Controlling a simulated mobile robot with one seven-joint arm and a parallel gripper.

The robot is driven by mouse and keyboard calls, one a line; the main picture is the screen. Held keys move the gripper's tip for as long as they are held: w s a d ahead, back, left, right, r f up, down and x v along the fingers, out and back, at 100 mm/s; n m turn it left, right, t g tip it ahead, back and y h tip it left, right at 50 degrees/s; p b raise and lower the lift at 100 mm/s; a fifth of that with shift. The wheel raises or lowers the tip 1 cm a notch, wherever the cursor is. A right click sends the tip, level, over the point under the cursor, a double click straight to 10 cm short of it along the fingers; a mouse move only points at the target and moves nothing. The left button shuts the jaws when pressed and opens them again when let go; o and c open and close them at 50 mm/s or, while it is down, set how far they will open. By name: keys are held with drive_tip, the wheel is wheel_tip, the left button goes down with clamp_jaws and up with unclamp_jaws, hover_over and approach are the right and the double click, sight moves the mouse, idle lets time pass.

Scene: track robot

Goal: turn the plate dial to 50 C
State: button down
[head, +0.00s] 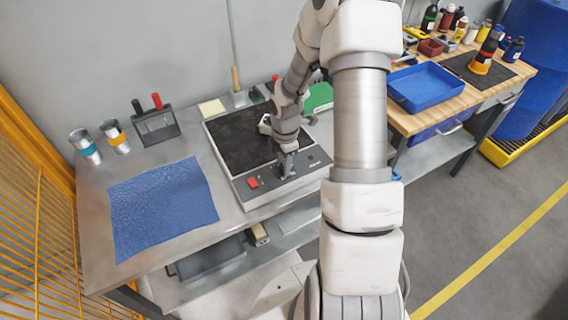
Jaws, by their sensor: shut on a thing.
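The hot plate (237,148) stands on the steel bench, with a dark square top and a grey control strip along its front. A red switch (253,183) sits at the left of this strip. My gripper (287,170) points down at the strip, right of the red switch, and is shut on the plate dial. The fingers hide most of the dial, and its pointer and the scale marks cannot be read. My arm covers the right part of the plate.
A blue mat (163,207) lies on the bench at left. Two metal cups (85,147) and a dark rack (157,126) stand behind it. A wooden bench with a blue tray (424,88) and several bottles is at right. A yellow mesh fence (40,205) borders the left.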

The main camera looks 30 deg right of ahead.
drive_tip(key=m+b, duration=0.1)
drive_tip(key=m, duration=0.5)
drive_tip(key=shift+w+m+b, duration=0.1)
drive_tip(key=shift+m+b, duration=0.2)
drive_tip(key=shift+b, duration=0.05)
drive_tip(key=m+b, duration=0.1)
drive_tip(key=m, duration=0.5)
drive_tip(key=shift+h+b, duration=0.3)
drive_tip(key=shift+b, duration=0.05)
drive_tip(key=m+b, duration=0.1)
drive_tip(key=m, duration=0.5)
drive_tip(key=shift+m+g, duration=0.3)
drive_tip(key=m, duration=0.5)
drive_tip(key=shift+m, duration=0.3)
drive_tip(key=c, duration=0.5)
unclamp_jaws()
drive_tip(key=shift+w+r, duration=0.1)
